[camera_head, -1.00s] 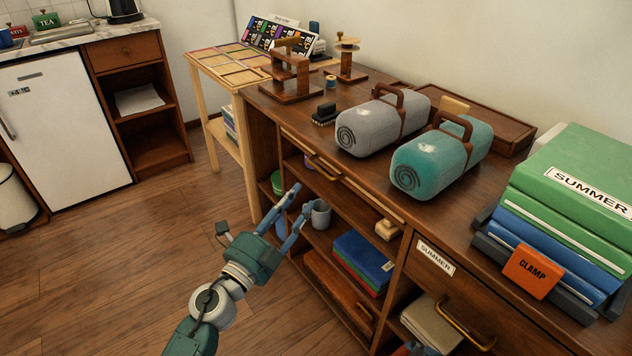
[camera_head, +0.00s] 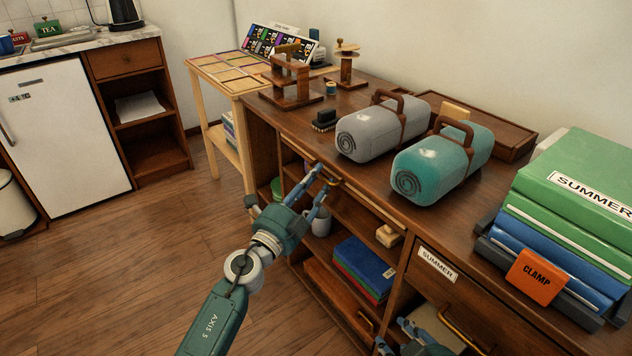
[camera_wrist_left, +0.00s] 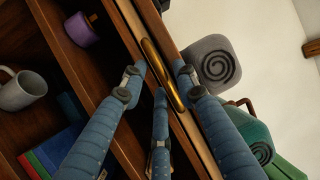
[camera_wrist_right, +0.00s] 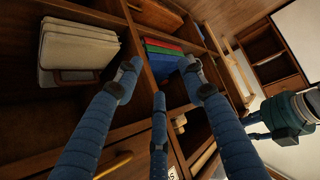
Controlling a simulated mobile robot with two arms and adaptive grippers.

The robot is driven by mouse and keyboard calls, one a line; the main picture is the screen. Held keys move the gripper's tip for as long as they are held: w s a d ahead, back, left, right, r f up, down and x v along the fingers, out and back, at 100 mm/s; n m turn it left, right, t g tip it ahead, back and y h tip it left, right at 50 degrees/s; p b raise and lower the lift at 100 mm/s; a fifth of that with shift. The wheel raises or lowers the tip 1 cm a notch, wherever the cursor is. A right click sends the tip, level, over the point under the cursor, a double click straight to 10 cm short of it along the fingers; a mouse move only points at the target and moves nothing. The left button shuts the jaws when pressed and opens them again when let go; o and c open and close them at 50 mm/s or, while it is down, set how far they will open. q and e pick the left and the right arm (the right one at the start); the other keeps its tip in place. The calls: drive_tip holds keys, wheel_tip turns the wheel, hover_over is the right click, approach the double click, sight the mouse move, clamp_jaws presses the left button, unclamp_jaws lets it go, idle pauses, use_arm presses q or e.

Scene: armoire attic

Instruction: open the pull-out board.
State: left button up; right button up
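The pull-out board (camera_head: 377,204) shows as a pale-edged strip under the worktop, in line with the desk front. Its brass handle (camera_wrist_left: 163,75) is clear in the left wrist view. My left gripper (camera_head: 322,178) is open at that handle, with fingers on either side of it. I cannot tell whether they touch it. In the head view the gripper hides part of the handle. My right gripper (camera_wrist_right: 158,75) is open and empty, low in front of the desk's shelves; it also shows at the bottom of the head view (camera_head: 402,335).
Grey (camera_head: 368,134) and teal (camera_head: 430,170) rolls lie on the worktop above the board. Stacked binders (camera_head: 575,215) stand right. Below are a mug (camera_head: 320,224), folders (camera_head: 360,268) and a drawer labelled SUMMER (camera_head: 480,305). The floor at left is free.

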use_arm(q)
clamp_jaws()
use_arm(e)
drive_tip(key=s+d+f+g+h+p, duration=0.1)
drive_tip(key=s+d+f+g, duration=0.15)
drive_tip(key=s, duration=0.35)
drive_tip(key=s+d+f+g+p, duration=0.1)
drive_tip(key=s+f+g, duration=0.2)
drive_tip(key=s, duration=0.2)
use_arm(q)
drive_tip(key=s+a, duration=0.8)
drive_tip(key=a, duration=0.3)
drive_tip(key=s+a, duration=0.9)
drive_tip(key=a, duration=0.3)
drive_tip(key=shift+b, duration=0.3)
use_arm(e)
drive_tip(key=shift+t, duration=0.95)
drive_tip(key=shift+w+a+r, duration=0.2)
drive_tip(key=shift+w, duration=0.45)
drive_tip(key=shift+w+a+r, duration=0.2)
drive_tip(key=shift+w, duration=0.45)
drive_tip(key=shift+w+a+r, duration=0.2)
drive_tip(key=shift+w, duration=0.45)
use_arm(q)
drive_tip(key=shift+w+f, duration=0.1)
